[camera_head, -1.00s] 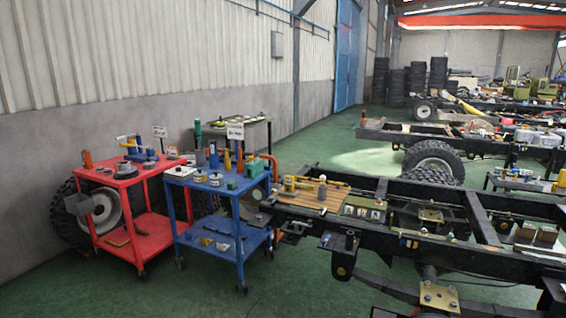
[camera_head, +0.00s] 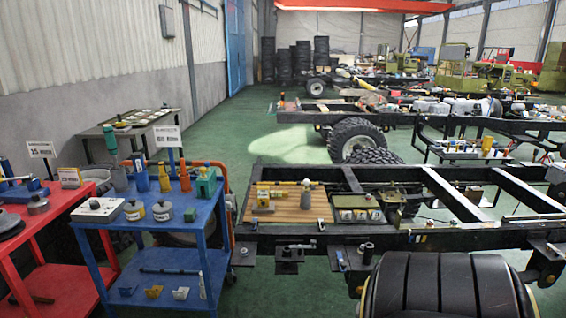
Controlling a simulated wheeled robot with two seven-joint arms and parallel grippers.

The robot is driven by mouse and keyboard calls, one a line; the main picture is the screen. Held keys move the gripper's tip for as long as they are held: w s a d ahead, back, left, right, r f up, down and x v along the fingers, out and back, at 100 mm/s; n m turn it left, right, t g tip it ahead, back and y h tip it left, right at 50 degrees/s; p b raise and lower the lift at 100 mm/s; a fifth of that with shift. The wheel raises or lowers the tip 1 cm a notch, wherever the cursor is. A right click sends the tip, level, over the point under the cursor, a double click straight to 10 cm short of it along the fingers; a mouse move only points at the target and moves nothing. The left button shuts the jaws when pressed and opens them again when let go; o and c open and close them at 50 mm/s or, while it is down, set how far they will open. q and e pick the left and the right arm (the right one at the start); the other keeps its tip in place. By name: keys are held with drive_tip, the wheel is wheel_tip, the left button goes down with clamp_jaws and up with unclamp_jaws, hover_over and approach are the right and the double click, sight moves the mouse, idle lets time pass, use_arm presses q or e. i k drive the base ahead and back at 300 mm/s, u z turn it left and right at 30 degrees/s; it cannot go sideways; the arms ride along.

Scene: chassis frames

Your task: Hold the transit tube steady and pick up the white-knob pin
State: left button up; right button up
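On the chassis frame, a wooden board (camera_head: 290,213) carries small parts. An upright grey pin-like piece with a pale round top (camera_head: 306,194) stands toward its right side; it looks like the white-knob pin, but it is too small to be sure. A yellow horizontal piece (camera_head: 277,193) lies to its left and may be the transit tube; I cannot tell for certain. Neither of my grippers is in the head view, so nothing shows in contact with these parts.
A blue cart (camera_head: 205,232) with jars, bottles and tools stands left of the board, and a red cart (camera_head: 63,237) is farther left. The black chassis frame (camera_head: 435,240) runs right. Green floor is open beyond.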

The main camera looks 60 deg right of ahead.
sight(307, 182)
drive_tip(key=z, duration=0.75)
drive_tip(key=i, duration=1.15)
drive_tip(key=z, duration=1.2)
